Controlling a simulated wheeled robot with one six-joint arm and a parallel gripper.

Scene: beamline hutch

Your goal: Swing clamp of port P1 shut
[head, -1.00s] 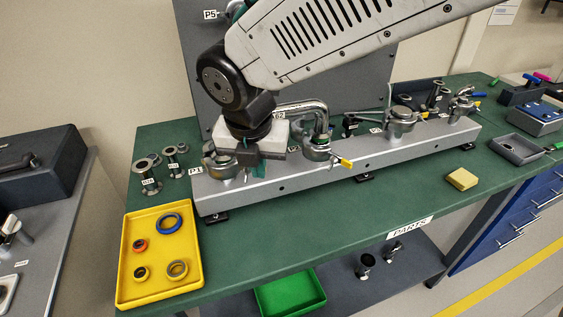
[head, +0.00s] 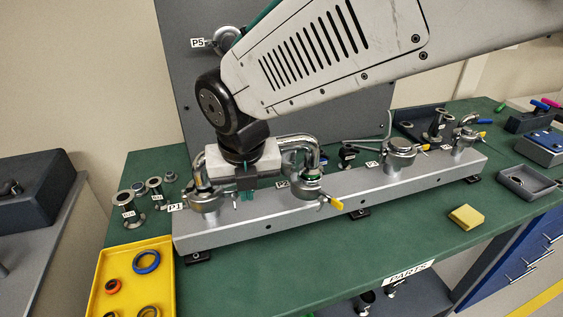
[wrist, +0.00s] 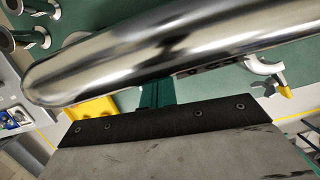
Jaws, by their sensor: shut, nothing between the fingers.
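The port marked P1 (head: 175,207) is at the left end of the grey metal beam. Its silver clamp (head: 203,201) sits around the pipe joint there; whether it is open or shut I cannot tell. A shiny bent pipe (head: 199,166) rises from P1, and its other end comes down at the port to the right. My gripper (head: 247,195) points down just right of the P1 clamp, teal fingers shut and empty. In the wrist view the pipe (wrist: 150,50) crosses above the fingers (wrist: 157,92). The P1 clamp does not show clearly there.
The neighbouring clamp (head: 312,191) has a yellow-tipped screw (head: 335,204). More ports stand along the beam (head: 400,186) to the right. A yellow tray (head: 105,270) with rings lies front left, and a yellow block (head: 466,217) front right. A grey panel (head: 180,90) stands behind.

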